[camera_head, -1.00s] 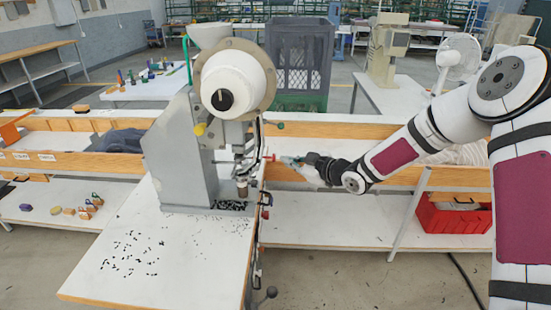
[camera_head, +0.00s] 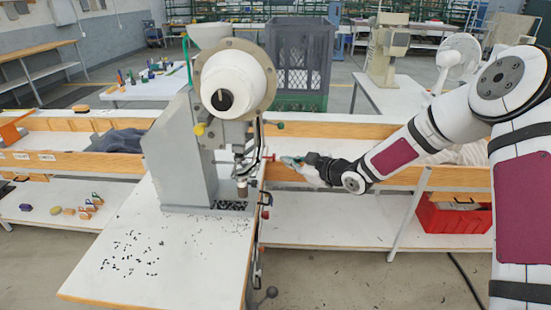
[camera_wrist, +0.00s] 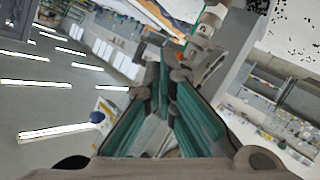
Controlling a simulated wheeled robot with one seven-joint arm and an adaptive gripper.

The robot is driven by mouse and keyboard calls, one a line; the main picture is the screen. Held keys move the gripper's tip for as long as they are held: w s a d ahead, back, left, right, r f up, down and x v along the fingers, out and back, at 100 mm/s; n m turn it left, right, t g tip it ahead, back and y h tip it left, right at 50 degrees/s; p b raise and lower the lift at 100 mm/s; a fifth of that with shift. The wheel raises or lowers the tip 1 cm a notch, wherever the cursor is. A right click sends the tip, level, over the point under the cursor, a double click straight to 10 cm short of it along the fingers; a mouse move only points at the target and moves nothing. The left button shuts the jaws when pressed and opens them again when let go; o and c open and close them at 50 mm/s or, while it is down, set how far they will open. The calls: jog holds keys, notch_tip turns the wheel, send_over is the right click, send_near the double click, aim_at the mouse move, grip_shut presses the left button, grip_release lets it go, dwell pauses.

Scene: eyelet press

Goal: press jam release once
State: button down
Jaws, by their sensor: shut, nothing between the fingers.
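The eyelet press (camera_head: 182,160) stands on a white bench, with a white round housing (camera_head: 232,82) on top. A small red-tipped part (camera_head: 269,158) sticks out at its right side, beside the tool head. No label shows to say which control is the jam release. My gripper (camera_head: 284,159) is shut and empty, its tip close to the red part from the right. I cannot tell whether they touch. In the wrist view the teal-padded fingers (camera_wrist: 166,68) meet at their tips, and parts of the press (camera_wrist: 205,30) show just beyond them.
Black bits lie scattered on the white bench top (camera_head: 185,265). A wooden-edged conveyor trough (camera_head: 335,130) runs behind. A red crate (camera_head: 452,218) sits low at the right.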

jog(key=shift+a, duration=0.4)
jog(key=shift+a, duration=0.85)
dwell(1.2)
jog(key=shift+d, duration=1.2)
jog(key=d, duration=0.5)
jog(key=shift+b, duration=0.35)
jog(key=shift+d, duration=0.1)
